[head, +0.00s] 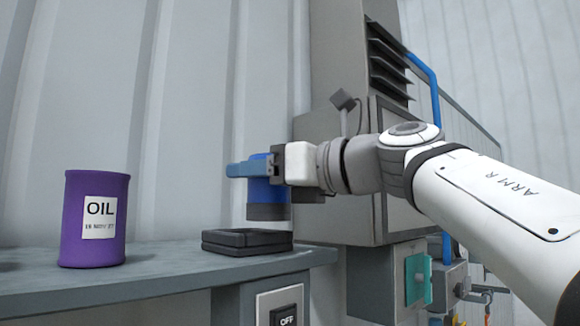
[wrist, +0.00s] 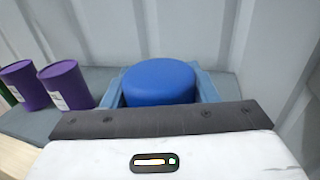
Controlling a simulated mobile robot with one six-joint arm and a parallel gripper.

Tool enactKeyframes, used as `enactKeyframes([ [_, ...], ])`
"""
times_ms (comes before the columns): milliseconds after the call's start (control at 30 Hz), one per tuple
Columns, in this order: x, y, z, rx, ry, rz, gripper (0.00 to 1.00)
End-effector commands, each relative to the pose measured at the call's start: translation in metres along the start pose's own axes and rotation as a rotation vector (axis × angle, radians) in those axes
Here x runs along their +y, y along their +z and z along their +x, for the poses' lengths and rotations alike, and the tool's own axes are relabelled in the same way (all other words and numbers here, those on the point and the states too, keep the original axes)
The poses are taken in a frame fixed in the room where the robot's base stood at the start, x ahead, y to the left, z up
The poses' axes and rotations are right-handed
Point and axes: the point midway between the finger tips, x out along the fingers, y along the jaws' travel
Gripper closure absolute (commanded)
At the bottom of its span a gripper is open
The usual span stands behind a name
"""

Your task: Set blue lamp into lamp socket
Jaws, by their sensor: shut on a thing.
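The blue lamp (head: 266,192) is a short upright cylinder with a dark grey base ring. My gripper (head: 250,170) is shut on it from the right, its blue fingers around the upper part. In the wrist view the lamp's round blue top (wrist: 158,82) shows between the two fingers. The lamp socket (head: 246,241) is a dark square block on the grey bench. The lamp is held upright above the socket, with a small visible gap between them, slightly right of its middle in the head view. The socket is hidden in the wrist view.
A purple OIL can (head: 93,219) stands on the grey bench (head: 170,268) left of the socket. The wrist view shows two purple cans (wrist: 66,85) and part of a green one. A corrugated wall rises behind. A grey cabinet (head: 385,165) stands behind my arm.

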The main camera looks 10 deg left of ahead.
Motion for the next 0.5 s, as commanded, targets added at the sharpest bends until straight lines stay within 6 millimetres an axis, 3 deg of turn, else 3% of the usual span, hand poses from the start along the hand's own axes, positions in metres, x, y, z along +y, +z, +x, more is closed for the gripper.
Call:
enactKeyframes([
  [500,-0.011,0.001,0.041,0.000,0.001,0.000,0.80],
])
